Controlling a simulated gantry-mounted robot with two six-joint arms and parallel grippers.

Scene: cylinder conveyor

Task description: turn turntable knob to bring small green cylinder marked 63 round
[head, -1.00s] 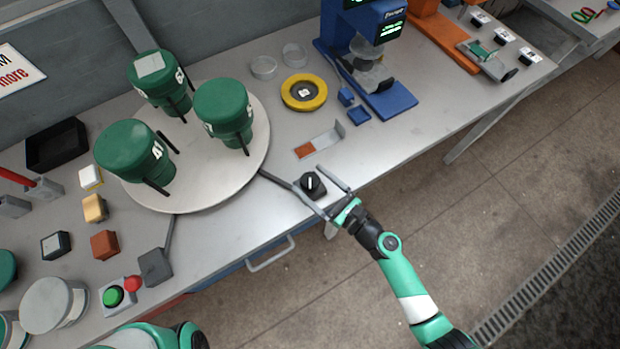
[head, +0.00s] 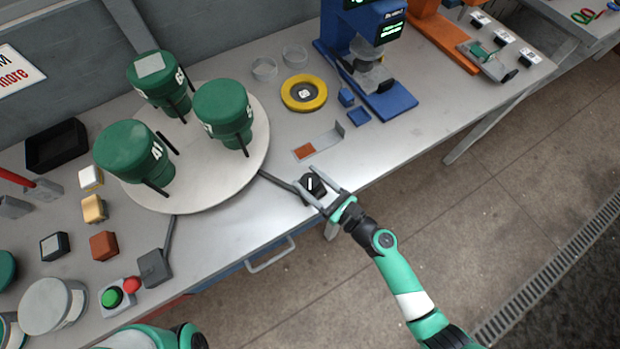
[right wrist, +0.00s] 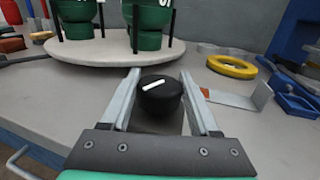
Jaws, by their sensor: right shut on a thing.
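The black knob (head: 310,184) with a white line sits on the bench front, joined by a dark bar to the round turntable (head: 215,188). My right gripper (head: 312,185) is shut on the knob, one finger on each side; the knob also shows between the fingers in the right wrist view (right wrist: 160,100). Several green cylinders stand on the turntable: one marked 41 (head: 130,150) at front left, one at the back (head: 155,80) with a label starting with 6, partly hidden, and one at right (head: 221,108) with an unclear label. My left gripper is out of view.
A yellow ring (head: 303,80), a tray with an orange patch (head: 322,142) and a blue machine (head: 390,98) stand right of the turntable. A red and green button box (head: 118,296) and small blocks lie at left.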

